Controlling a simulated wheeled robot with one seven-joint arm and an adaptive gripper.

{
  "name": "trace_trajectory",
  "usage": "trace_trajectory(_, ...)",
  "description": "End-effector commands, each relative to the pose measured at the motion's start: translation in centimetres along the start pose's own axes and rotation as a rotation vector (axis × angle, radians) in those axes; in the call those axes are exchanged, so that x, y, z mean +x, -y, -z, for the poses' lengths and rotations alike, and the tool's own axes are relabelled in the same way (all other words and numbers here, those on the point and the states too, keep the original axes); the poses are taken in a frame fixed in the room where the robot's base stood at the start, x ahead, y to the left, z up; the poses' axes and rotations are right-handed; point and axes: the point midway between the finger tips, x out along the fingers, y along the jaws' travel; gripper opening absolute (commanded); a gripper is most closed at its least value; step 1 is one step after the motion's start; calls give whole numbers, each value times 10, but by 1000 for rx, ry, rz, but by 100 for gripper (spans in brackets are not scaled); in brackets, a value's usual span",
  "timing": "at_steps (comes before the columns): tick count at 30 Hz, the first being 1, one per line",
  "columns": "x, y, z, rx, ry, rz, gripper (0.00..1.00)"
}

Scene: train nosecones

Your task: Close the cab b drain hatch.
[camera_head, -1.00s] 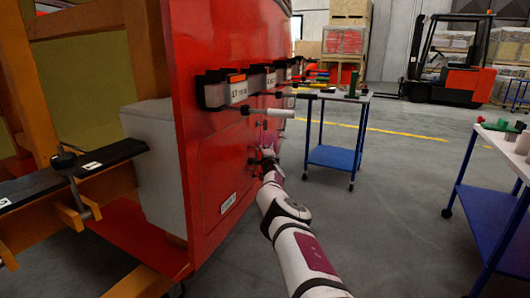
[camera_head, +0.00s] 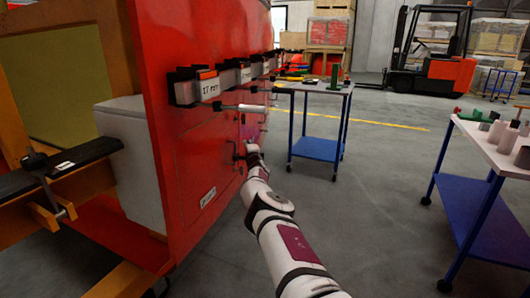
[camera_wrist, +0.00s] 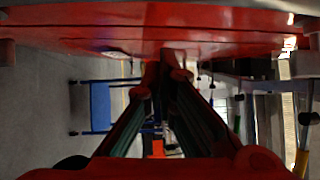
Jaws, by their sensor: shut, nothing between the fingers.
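The red nosecone panel (camera_head: 170,130) fills the left of the head view. A lower red panel area (camera_head: 205,165) with a small white label (camera_head: 208,197) lies on its side; I cannot tell for certain whether this is the cab b drain hatch or how far it stands open. My gripper (camera_head: 246,150) is close to the red surface, beside a small dark handle-like part (camera_head: 236,152). In the wrist view my gripper (camera_wrist: 168,65) is shut with nothing between its fingers, its tips near a red panel edge (camera_wrist: 150,30). Whether the tips touch it is unclear.
A row of black label holders (camera_head: 195,86) and a pale cylindrical bar (camera_head: 240,108) stick out above my gripper. A blue-legged cart (camera_head: 318,148) stands beyond, another table (camera_head: 490,145) at right. A forklift (camera_head: 430,60) is behind. The floor between is clear.

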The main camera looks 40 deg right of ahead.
Motion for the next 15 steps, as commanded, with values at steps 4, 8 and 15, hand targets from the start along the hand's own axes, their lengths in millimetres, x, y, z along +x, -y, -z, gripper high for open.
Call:
trace_trajectory(4, -6, 1, -2, 1, -1, -2, 0)
trace_trajectory(8, -12, 1, 2, 2, -3, -3, 0)
trace_trajectory(15, -28, 2, 7, 0, -5, -4, 0)
